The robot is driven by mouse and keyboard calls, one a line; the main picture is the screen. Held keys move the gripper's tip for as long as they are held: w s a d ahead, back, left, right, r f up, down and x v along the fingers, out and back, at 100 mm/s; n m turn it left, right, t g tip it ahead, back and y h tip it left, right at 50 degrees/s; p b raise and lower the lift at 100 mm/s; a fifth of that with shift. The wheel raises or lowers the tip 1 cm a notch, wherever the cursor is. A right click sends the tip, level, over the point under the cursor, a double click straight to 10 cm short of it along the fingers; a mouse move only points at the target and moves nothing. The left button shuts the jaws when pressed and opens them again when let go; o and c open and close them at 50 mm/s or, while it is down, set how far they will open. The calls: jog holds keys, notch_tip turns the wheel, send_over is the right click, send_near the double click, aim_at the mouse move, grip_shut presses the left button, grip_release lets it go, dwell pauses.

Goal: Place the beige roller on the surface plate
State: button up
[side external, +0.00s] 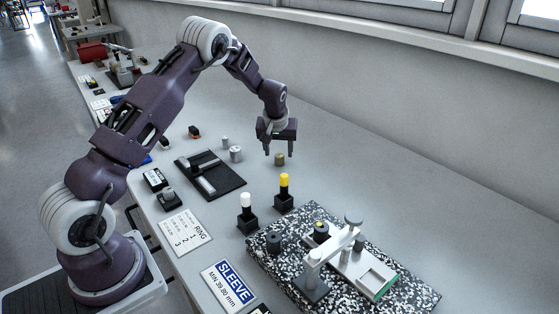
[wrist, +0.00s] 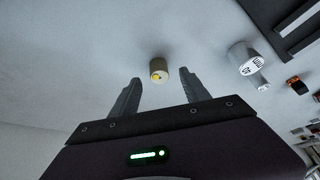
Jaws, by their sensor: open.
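The beige roller (side external: 279,160) is a small tan cylinder standing on the bench. The surface plate (side external: 405,287) is a black-and-white speckled slab at the front right, bearing a gauge stand (side external: 318,284) and a dark cylinder (side external: 274,241).
Grey cylinders (side external: 236,154) stand left of the roller, near a black tray (side external: 226,181). Two black posts with yellow (side external: 284,181) and white (side external: 245,200) tops stand between the roller and the plate. Label cards (side external: 229,286) lie at the front edge. Bench right of the roller is clear.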

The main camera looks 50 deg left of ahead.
aim_at(279, 156)
jog(key=x, duration=0.3)
grip_shut()
jog(key=shift+w+r, duration=0.1)
